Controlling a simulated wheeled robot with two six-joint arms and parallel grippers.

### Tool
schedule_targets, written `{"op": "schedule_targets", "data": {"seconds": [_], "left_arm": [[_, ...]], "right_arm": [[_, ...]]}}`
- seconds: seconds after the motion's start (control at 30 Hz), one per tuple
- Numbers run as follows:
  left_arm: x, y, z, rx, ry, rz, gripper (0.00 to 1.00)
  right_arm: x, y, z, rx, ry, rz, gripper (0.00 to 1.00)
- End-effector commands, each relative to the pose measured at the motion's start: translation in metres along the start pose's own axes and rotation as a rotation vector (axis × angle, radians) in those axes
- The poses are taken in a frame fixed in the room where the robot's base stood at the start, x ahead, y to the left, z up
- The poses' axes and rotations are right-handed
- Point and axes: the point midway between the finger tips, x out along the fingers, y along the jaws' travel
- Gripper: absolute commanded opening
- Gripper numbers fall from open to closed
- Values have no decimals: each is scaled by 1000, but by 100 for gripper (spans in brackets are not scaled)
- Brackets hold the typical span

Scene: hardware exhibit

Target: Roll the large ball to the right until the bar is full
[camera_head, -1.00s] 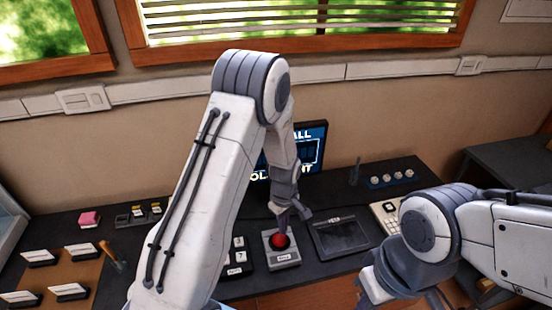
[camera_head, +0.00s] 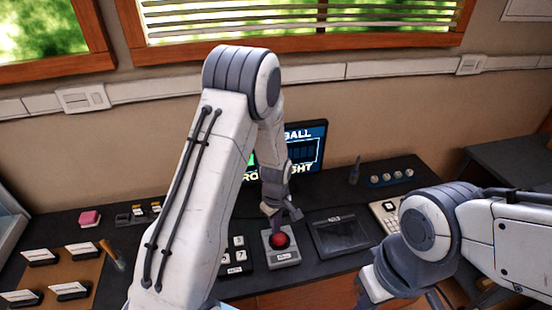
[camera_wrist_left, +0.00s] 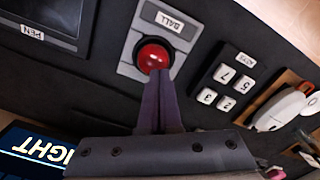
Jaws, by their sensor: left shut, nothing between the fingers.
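The red ball (camera_head: 279,241) sits in a grey trackball base (camera_head: 282,259) labelled BALL on the dark desk. It also shows in the left wrist view (camera_wrist_left: 152,57). In the left wrist view the closed fingers (camera_wrist_left: 158,80) overlap the ball's lower edge; contact looks likely. The screen (camera_head: 308,148) behind shows parts of a BALL and ROLL RIGHT text and a bar outline. A green patch (camera_head: 251,160) shows left of my forearm, which hides much of the screen.
A pen tablet (camera_head: 340,235) lies right of the ball and a keypad (camera_head: 238,257) left of it. A white-buttoned device (camera_head: 386,214) stands farther right. My right arm covers the front right; its fingers do not show.

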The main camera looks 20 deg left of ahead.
Motion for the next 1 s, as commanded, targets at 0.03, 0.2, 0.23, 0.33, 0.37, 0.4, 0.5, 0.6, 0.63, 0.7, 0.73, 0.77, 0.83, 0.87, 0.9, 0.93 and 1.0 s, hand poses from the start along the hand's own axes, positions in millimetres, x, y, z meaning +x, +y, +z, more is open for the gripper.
{"op": "schedule_targets", "data": {"seconds": [0.03,0.2,0.23,0.33,0.37,0.4,0.5,0.6,0.63,0.7,0.73,0.77,0.83,0.87,0.9,0.93,1.0], "left_arm": [[1,0,0,0,0,0,0],[4,0,0,0,0,0,0],[4,0,0,0,0,0,0],[6,0,0,0,0,0,0],[6,0,0,0,0,0,0],[7,0,0,0,0,0,0],[8,0,0,0,0,0,0],[10,0,0,0,0,0,0],[10,0,0,0,0,0,0],[12,0,0,0,0,0,0],[12,0,0,0,0,0,0],[12,0,0,0,0,0,0],[13,0,0,0,0,0,0],[14,0,0,0,0,0,0],[14,0,0,0,0,0,0],[15,0,0,0,0,0,0],[16,0,0,0,0,0,0]], "right_arm": [[1,0,0,0,0,0,0],[3,0,0,0,0,0,0],[3,0,0,0,0,0,0],[4,0,0,0,0,0,0],[4,0,0,0,0,0,0],[5,0,0,0,0,0,0],[6,0,0,0,0,0,0],[7,0,0,0,0,0,0],[7,0,0,0,0,0,0],[8,1,0,0,0,0,0],[8,1,0,0,0,0,0],[9,1,0,0,0,0,0],[10,1,0,0,0,0,0],[10,1,0,0,0,0,0],[10,1,0,0,0,0,0],[11,1,1,0,0,0,0],[11,1,1,0,0,0,0]]}}
